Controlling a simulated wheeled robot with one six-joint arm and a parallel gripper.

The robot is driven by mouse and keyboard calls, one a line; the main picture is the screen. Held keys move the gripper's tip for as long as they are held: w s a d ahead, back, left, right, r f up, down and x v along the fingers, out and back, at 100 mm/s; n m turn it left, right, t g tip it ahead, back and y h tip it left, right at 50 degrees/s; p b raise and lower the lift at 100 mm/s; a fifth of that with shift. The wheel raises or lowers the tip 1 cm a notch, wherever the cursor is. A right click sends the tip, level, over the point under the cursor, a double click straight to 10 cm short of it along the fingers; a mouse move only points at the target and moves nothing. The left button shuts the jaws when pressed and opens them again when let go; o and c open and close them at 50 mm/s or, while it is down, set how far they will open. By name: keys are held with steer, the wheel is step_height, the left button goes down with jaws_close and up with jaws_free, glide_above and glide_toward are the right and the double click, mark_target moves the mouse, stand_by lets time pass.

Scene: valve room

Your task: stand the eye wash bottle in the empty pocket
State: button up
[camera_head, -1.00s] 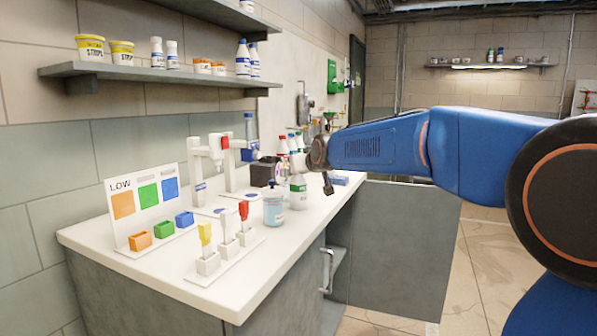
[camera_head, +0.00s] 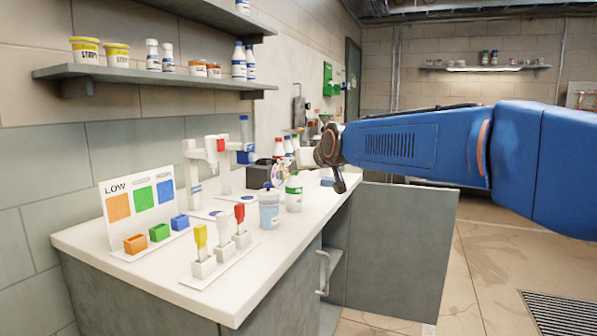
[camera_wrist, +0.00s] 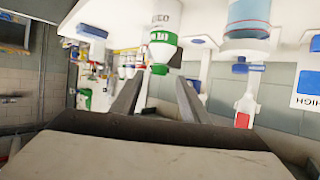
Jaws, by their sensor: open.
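A white bottle with a green cap (camera_wrist: 162,35) also shows in the wrist view, upside down in the picture, beyond my fingertips. My gripper (camera_wrist: 160,78) is open, with nothing between its fingers. In the head view my gripper (camera_head: 300,158) is above and behind the green-capped bottle; its fingertips are hard to make out. I cannot make out an empty pocket.
A dark box (camera_head: 258,175) and red-capped bottles (camera_head: 279,148) are behind. White dispensing stands (camera_head: 193,170) and a row of coloured-handled holders (camera_head: 222,247) occupy the left. The bench's front right corner is clear.

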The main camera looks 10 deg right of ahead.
steer(key=shift+v, duration=1.75)
